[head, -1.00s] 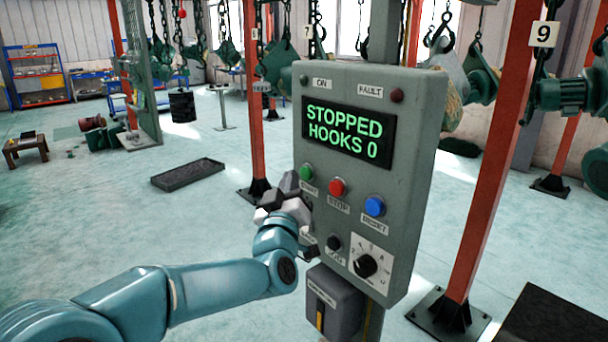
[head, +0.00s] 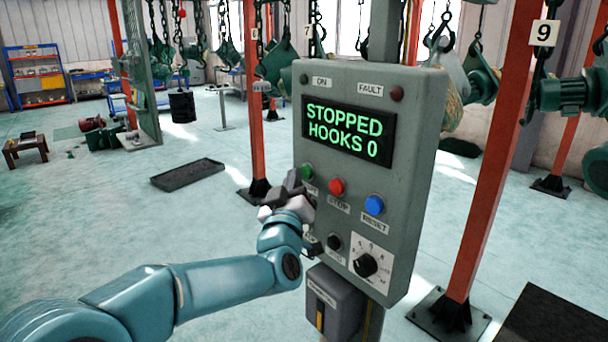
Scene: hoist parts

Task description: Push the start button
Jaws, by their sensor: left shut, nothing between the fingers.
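The start button is the green button (head: 307,171) at the left of the button row on the grey control box (head: 420,150). The red stop button (head: 337,187) and the blue reset button (head: 374,205) sit to its right. The display (head: 348,131) reads "STOPPED HOOKS 0". My left gripper (head: 294,178) is shut and empty, its tip close beside the green button at its lower left. I cannot tell whether it touches the button. The gripper covers most of the start label. My right gripper is not in view.
A black knob (head: 366,265) and a small black switch (head: 334,242) are below the buttons. A small grey box (head: 334,300) hangs under the control box. Red posts (head: 490,160) stand behind. A black tray (head: 187,173) lies on the open floor at left.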

